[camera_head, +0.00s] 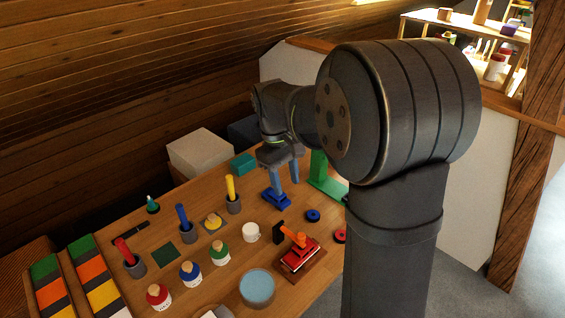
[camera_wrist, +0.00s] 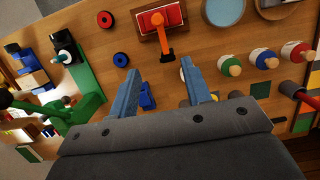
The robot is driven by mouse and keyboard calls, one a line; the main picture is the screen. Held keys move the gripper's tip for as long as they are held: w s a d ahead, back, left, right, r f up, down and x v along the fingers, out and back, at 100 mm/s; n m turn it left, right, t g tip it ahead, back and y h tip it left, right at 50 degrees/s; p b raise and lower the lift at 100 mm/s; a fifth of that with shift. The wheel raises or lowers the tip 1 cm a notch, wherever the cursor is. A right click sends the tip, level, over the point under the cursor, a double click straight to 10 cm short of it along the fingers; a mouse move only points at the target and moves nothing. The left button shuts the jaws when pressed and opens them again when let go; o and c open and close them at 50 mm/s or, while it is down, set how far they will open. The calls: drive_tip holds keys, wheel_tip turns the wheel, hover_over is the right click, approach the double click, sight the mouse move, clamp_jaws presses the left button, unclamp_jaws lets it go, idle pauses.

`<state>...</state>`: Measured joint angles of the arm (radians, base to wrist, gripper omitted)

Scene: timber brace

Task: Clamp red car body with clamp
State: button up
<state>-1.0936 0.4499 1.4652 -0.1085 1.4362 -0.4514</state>
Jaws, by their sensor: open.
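The red car body (camera_head: 299,254) sits on a brown wooden board (camera_head: 313,273) at the front right of the table. It also shows at the top of the wrist view (camera_wrist: 174,15). An orange clamp (camera_head: 295,236) stands at the far edge of the car body; in the wrist view its orange arm (camera_wrist: 162,38) reaches from the car towards my gripper. Whether it presses on the car cannot be told. My gripper (camera_head: 283,180) is open and empty, farther back on the table than the clamp. Its two fingers (camera_wrist: 158,74) point towards the clamp, apart from it.
A blue part (camera_head: 276,199) lies under my fingers, beside a green stand (camera_head: 324,177). Paint jars (camera_head: 190,272) and a light-blue round container (camera_head: 257,287) stand to the left.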

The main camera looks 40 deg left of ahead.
drive_tip(key=v, duration=0.4)
drive_tip(key=shift+a+r, duration=0.15)
drive_tip(key=shift+r, duration=0.25)
drive_tip(key=x, duration=1.7)
drive_tip(key=shift+d+f, duration=0.25)
drive_tip(key=shift+f, duration=0.05)
drive_tip(key=shift+d, duration=0.15)
